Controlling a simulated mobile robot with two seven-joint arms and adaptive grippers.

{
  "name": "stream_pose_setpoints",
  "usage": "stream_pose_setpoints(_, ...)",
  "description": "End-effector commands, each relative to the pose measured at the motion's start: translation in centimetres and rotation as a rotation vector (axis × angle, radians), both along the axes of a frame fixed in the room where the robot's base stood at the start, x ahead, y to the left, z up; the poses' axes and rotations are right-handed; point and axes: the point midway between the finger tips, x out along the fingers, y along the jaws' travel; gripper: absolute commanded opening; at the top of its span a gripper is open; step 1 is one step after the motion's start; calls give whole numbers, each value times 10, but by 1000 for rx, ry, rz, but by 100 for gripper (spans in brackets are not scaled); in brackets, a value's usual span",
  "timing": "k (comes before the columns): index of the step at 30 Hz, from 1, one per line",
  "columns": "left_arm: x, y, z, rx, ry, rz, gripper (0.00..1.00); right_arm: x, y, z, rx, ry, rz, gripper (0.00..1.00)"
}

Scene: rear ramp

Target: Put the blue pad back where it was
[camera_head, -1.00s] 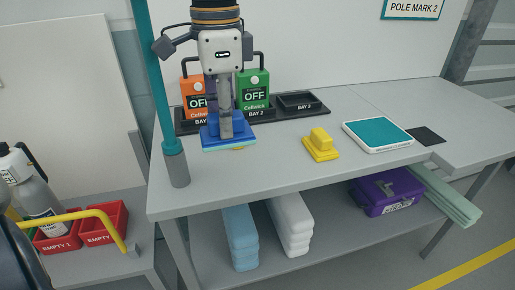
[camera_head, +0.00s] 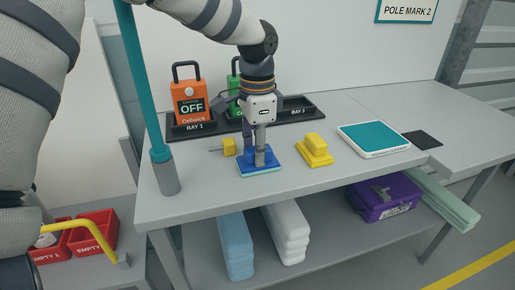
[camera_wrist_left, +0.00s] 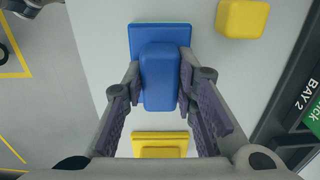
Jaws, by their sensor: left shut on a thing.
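My left gripper (camera_head: 259,157) is shut on the raised handle of the blue pad (camera_head: 268,171). The pad is level, at or just above the front part of the grey bench top (camera_head: 208,193); I cannot tell if it touches. In the left wrist view the fingers (camera_wrist_left: 160,92) flank the handle of the blue pad (camera_wrist_left: 146,30). A yellow pad with a handle (camera_head: 315,150) stands to the right of the blue one. Another yellow block (camera_head: 229,147) is behind and left of the blue pad, partly hidden. My right gripper is not in view.
A black bay tray (camera_head: 205,131) at the back holds an orange device (camera_head: 187,100) and a green one (camera_head: 233,84). A teal post (camera_head: 143,85) stands at the bench's left.

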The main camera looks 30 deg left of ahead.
Motion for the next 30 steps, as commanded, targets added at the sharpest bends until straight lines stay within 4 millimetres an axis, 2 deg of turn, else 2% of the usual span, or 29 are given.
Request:
stream_pose_setpoints(6,0,0,-1,0,-1,0,0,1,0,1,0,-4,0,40)
stream_pose_setpoints(7,0,0,-2,0,-1,0,30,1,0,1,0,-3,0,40)
stream_pose_setpoints(9,0,0,-1,0,-1,0,46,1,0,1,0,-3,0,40)
stream_pose_setpoints(17,0,0,-1,0,-1,0,46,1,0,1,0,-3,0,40)
stream_pose_setpoints(20,0,0,6,0,-4,0,46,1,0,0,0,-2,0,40)
stream_pose_setpoints(30,1,0,92,0,-6,0,46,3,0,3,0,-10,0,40)
